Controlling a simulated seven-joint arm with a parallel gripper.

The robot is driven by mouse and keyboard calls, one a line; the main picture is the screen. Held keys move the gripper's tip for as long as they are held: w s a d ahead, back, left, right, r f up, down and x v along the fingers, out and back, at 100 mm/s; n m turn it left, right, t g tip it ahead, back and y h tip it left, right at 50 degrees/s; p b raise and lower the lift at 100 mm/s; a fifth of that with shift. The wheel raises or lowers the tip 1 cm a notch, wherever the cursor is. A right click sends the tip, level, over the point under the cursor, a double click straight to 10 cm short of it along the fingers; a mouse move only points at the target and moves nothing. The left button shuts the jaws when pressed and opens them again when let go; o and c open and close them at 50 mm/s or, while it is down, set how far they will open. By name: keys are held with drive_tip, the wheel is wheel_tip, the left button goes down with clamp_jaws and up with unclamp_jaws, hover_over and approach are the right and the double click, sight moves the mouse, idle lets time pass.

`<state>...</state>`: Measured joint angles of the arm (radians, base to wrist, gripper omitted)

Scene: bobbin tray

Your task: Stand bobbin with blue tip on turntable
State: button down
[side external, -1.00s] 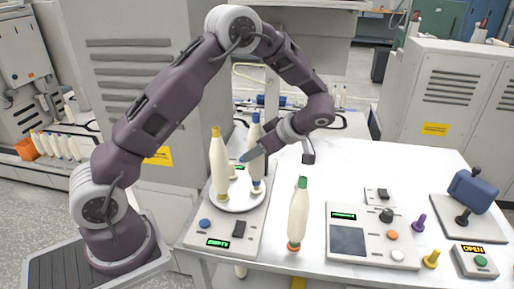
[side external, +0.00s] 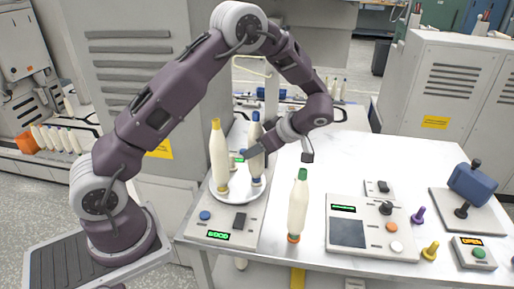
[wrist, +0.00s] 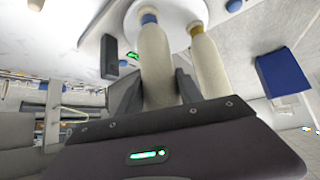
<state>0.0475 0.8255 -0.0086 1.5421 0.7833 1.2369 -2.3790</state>
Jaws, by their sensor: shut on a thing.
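The bobbin with the blue tip (side external: 256,135) is cream, with a blue ring at its base. It stands close to upright over the white turntable (side external: 237,197), its base at the disc's surface; I cannot tell whether it rests fully. My gripper (side external: 252,153) is shut on its middle. The wrist view shows this bobbin (wrist: 156,60) between my fingers (wrist: 158,88), with the turntable (wrist: 172,12) beyond its base. A yellow-tipped bobbin (side external: 220,160) stands on the turntable, left of it and close by.
A green-tipped bobbin (side external: 297,208) stands on the white table, right of the turntable. A control panel (side external: 372,228), purple peg (side external: 417,216), yellow peg (side external: 431,251) and blue-headed device (side external: 471,188) are farther right.

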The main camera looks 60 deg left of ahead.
drive_tip(key=c, duration=0.7)
unclamp_jaws()
drive_tip(key=shift+w+d+r, duration=0.1)
drive_tip(key=shift+d+r, duration=0.1)
drive_tip(key=s+r+v, duration=0.1)
drive_tip(key=s+v, duration=0.1)
drive_tip(key=v, duration=0.5)
drive_tip(key=s+d+r+m+t+h, duration=0.3)
drive_tip(key=s+r+m+h, duration=0.1)
drive_tip(key=s+r+m, duration=0.45)
drive_tip(key=s+d+r+m+t+h, duration=0.1)
drive_tip(key=s+d+m+t+h, duration=0.1)
drive_tip(key=s+m, duration=0.4)
drive_tip(key=s+d+r+m+t+h, duration=0.1)
drive_tip(key=s+d+m+t+h, duration=0.1)
drive_tip(key=s+d+m, duration=0.3)
drive_tip(key=s+m+t, duration=0.1)
drive_tip(key=s+m, duration=0.1)
drive_tip(key=s, duration=0.1)
drive_tip(key=shift+s+r+h, duration=0.2)
drive_tip(key=shift+r+h, duration=0.1)
drive_tip(key=shift+r, duration=0.05)
